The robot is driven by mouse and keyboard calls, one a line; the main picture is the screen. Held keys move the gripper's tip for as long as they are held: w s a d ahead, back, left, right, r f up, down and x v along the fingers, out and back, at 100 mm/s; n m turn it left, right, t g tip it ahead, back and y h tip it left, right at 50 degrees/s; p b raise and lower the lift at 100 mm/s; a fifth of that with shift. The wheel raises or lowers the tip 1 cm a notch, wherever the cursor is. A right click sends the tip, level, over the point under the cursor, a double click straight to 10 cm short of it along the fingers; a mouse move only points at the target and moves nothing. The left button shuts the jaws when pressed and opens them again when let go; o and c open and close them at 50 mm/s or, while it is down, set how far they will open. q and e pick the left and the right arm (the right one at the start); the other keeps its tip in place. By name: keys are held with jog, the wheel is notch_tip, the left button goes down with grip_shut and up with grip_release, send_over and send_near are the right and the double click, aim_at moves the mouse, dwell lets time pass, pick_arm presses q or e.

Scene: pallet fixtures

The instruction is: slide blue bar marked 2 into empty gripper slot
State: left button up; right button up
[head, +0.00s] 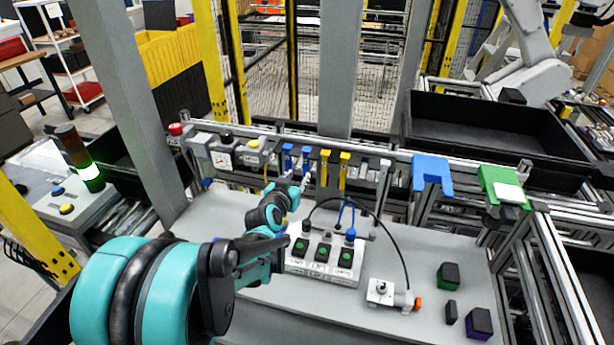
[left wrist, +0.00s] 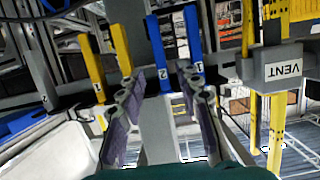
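The blue bar marked 2 (left wrist: 155,50) hangs in the rack, between the fingertips of my left gripper (left wrist: 160,78) in the left wrist view. The fingers are apart, with gaps on both sides of the bar. The blue bar marked 1 (left wrist: 191,38) is just beside it, close to the right finger. In the head view, the blue bar marked 2 (head: 306,156) hangs beside the yellow bars, and my left gripper (head: 300,184) is small and low in front of it. Grey uprights (head: 384,172) stand right of the yellow bars; I cannot tell which slot is empty. My right gripper does not show.
Yellow bars (head: 345,168) hang close beside the blue ones. Below are a switch box (head: 322,262) with a looping cable, a small valve block (head: 390,294) and several small blocks. A blue bracket (head: 432,170) is farther right.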

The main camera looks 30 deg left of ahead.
aim_at(305, 168)
pick_arm(q)
jog(key=b+x, duration=0.2)
jog(key=x, duration=0.5)
jog(key=shift+w+f+b, duration=0.1)
jog(key=shift+f+b, duration=0.1)
jog(key=shift+b, duration=0.1)
jog(key=shift+x, duration=0.85)
jog(key=shift+r+b, duration=0.1)
jog(key=shift+b, duration=0.25)
grip_shut()
jog(key=shift+r, duration=0.1)
jog(key=shift+s+d, duration=0.25)
jog(key=shift+s, duration=0.7)
jog(key=shift+s+d, duration=0.25)
jog(key=shift+s, duration=0.75)
jog(key=shift+s+d, duration=0.25)
jog(key=shift+s, duration=0.7)
